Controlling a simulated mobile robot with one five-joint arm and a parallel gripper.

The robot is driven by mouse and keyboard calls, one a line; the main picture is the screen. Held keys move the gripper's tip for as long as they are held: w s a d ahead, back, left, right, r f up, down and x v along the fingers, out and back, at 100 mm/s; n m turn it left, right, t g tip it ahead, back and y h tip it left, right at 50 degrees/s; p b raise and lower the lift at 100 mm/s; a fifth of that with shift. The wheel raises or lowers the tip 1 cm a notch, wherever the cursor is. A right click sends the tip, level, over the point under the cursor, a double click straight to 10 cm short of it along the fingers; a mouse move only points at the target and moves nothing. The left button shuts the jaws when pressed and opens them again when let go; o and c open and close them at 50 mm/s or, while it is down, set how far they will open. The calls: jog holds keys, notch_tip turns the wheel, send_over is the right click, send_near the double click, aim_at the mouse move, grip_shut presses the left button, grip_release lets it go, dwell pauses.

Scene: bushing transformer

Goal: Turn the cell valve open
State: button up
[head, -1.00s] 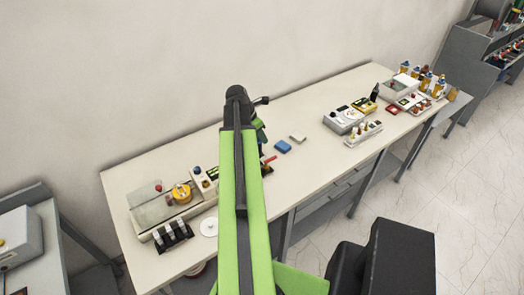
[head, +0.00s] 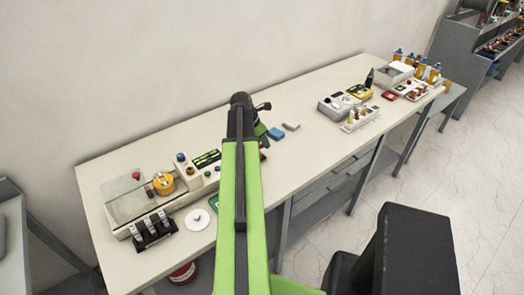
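A pale bench unit (head: 120,202) lies at the left end of the long table. I cannot tell for sure which part is the cell valve. My green and black arm reaches up the middle of the view over the table, right of this unit. The far end of the arm bends down behind its own links, so my gripper is hidden, and so is the table just behind the arm.
A black rack with white pieces (head: 152,230) and a white disc (head: 197,220) lie at the table's front left. A blue block (head: 276,133) and a pale block (head: 291,126) lie right of the arm. Grey-white devices (head: 340,105) and several bottles stand farther right.

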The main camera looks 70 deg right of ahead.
jog(key=shift+s+d+f, duration=0.1)
jog(key=shift+f, duration=0.1)
grip_shut()
